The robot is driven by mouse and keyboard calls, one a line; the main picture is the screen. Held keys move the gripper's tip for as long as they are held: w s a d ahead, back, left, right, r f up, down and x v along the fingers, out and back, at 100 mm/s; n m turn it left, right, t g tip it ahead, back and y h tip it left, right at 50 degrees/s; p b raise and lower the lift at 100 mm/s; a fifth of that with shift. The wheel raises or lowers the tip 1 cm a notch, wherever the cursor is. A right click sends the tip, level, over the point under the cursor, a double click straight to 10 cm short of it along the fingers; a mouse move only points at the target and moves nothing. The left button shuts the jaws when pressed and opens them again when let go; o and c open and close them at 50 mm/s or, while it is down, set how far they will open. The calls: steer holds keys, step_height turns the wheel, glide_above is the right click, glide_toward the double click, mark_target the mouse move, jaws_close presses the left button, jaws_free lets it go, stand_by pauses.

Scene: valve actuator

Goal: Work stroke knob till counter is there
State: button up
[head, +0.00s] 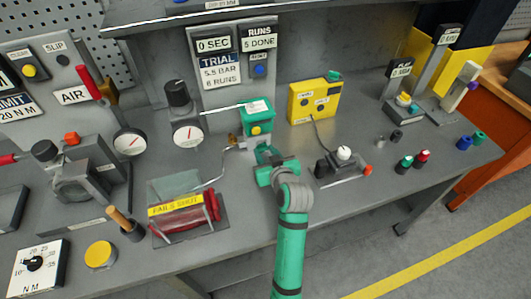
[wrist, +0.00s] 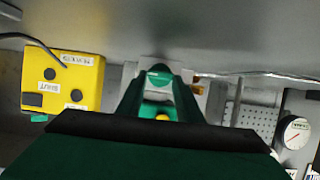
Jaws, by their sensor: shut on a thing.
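My gripper (head: 264,155) is low over the bench, just in front of the green box (head: 257,115) with a yellow button. In the wrist view my gripper's fingers (wrist: 159,80) are closed about a small green piece, which I take for the stroke knob (wrist: 158,74). In the head view the gripper mostly hides that piece. The counter (head: 259,38) on the upright panel reads "RUNS 5 DONE". The trial card (head: 219,70) beside it reads 5.5 bar, 8 runs. The red actuator (head: 185,212), labelled "FAILS SHUT", lies to the left.
A yellow box (head: 313,100) with a cable stands right of the green box. A round gauge (head: 187,133) stands to its left. A white-topped knob (head: 344,154) and small green and red caps (head: 422,156) lie to the right. The bench's front right is fairly clear.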

steer(key=n+h, duration=0.2)
steer(key=n, duration=0.1)
steer(key=shift+s+a+f+t, duration=0.1)
steer(key=shift+s+a+t, duration=0.05)
steer(key=shift+a+t, duration=0.2)
steer(key=shift+a+f+n+t+h, duration=0.1)
steer(key=shift+n+t+h, duration=0.25)
steer(key=shift+n, duration=0.35)
steer(key=shift+a+f+n+t+h, duration=0.1)
steer(key=shift+n+t+h, duration=0.1)
steer(key=shift+n+h, duration=0.4)
steer(key=o, duration=1.1)
